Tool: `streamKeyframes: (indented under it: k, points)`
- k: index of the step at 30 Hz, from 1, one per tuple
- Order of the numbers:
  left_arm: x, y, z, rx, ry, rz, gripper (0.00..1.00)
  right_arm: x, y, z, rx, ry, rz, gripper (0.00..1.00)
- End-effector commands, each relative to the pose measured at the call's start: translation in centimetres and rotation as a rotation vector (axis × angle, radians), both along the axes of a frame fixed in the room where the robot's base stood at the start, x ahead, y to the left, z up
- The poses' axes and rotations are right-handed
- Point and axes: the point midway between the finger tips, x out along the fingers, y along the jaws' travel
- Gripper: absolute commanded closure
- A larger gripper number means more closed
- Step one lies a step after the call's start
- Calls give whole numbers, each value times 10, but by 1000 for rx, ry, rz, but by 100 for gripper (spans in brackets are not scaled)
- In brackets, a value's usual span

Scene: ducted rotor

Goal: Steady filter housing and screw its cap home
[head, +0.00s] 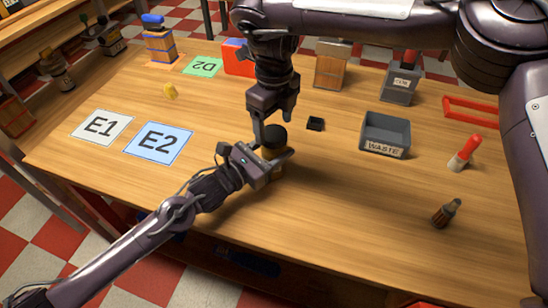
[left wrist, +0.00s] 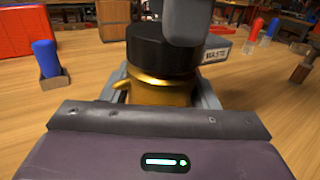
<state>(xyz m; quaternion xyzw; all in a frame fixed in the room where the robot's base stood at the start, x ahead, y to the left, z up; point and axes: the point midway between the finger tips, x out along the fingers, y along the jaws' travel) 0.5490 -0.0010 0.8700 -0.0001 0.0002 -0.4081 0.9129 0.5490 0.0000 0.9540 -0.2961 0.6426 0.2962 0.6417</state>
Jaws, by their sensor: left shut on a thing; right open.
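The filter housing (left wrist: 165,90) is a gold-coloured cylinder with a small side spout, standing upright on the wooden table. Its black ribbed cap (head: 272,131) sits on top and also shows in the left wrist view (left wrist: 150,50). I cannot tell how far it is threaded on. My left gripper (head: 270,160) is shut on the housing, with its fingers on either side of the body. My right gripper (head: 273,122) points down over the cap, open, with its fingers straddling it. One grey right finger (left wrist: 187,22) covers part of the cap in the left wrist view.
Behind are a wooden crate (head: 332,68) and a red box (head: 238,57).

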Motion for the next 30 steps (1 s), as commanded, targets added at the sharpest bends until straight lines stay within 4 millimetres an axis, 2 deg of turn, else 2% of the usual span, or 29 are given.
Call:
streamKeyframes:
  k: [3, 6, 17, 27, 30]
  points:
    - [0, 0, 0, 0, 0, 0, 100, 0, -1, -15, -1, 2, 0, 28]
    - [0, 0, 0, 0, 0, 0, 100, 0, -1, -22, -2, 1, -1, 28]
    - [0, 0, 0, 0, 0, 1, 100, 0, 0, -25, -1, 1, -1, 30]
    - [0, 0, 0, -1, -1, 0, 100, 0, -1, -25, -1, -1, -1, 73]
    - [0, 0, 0, -1, -1, 0, 100, 0, -1, -25, -1, -1, -21, 73]
